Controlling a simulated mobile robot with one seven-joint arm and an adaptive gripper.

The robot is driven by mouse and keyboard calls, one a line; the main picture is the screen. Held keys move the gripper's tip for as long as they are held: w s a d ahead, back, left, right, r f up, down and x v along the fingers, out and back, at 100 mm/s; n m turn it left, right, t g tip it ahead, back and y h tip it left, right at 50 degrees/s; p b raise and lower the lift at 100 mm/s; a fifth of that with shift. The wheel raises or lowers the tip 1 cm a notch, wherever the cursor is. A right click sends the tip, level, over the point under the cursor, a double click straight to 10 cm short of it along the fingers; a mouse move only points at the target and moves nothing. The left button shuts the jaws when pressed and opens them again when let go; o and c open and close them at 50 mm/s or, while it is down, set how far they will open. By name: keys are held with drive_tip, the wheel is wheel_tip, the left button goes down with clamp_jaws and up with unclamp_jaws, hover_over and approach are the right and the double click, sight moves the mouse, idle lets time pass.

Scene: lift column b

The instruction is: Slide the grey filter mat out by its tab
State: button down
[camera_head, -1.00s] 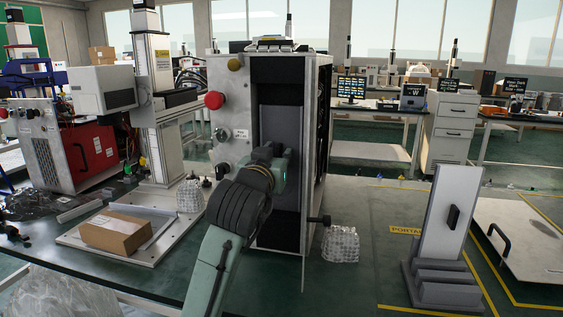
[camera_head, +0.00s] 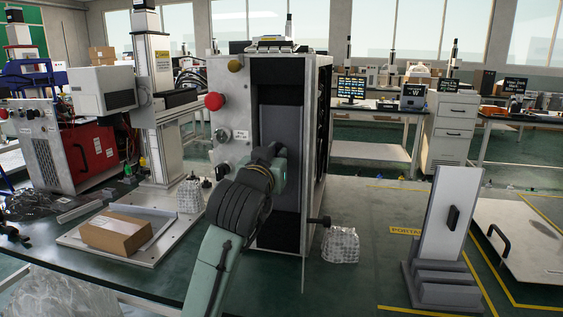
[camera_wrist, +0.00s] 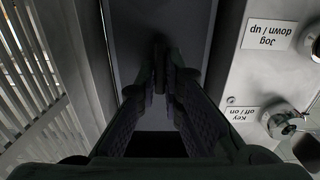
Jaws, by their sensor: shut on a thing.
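The grey filter mat (camera_head: 281,125) stands upright in the tall open slot of the metal cabinet. In the wrist view the mat (camera_wrist: 120,40) is a grey face behind the fingers. My gripper (camera_wrist: 160,75) is at the mat's face, its fingers drawn together on the mat's small dark tab (camera_wrist: 159,45). The tab is mostly hidden between the fingertips. In the head view my wrist reaches in front of the slot and hides the fingertips and the lower left of the mat.
The cabinet (camera_head: 230,100) carries a red button (camera_head: 214,101) and a key switch left of the slot. Its open door edge (camera_head: 309,190) stands right of my wrist. Bubble wrap (camera_head: 341,245) lies to the right. A grey stand with a white panel (camera_head: 449,215) is farther right.

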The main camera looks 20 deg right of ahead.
drive_tip(key=shift+r+p, duration=0.55)
drive_tip(key=shift+r, duration=0.35)
drive_tip(key=p+v, duration=0.1)
drive_tip(key=v, duration=1.1)
idle(1.0)
idle(0.4)
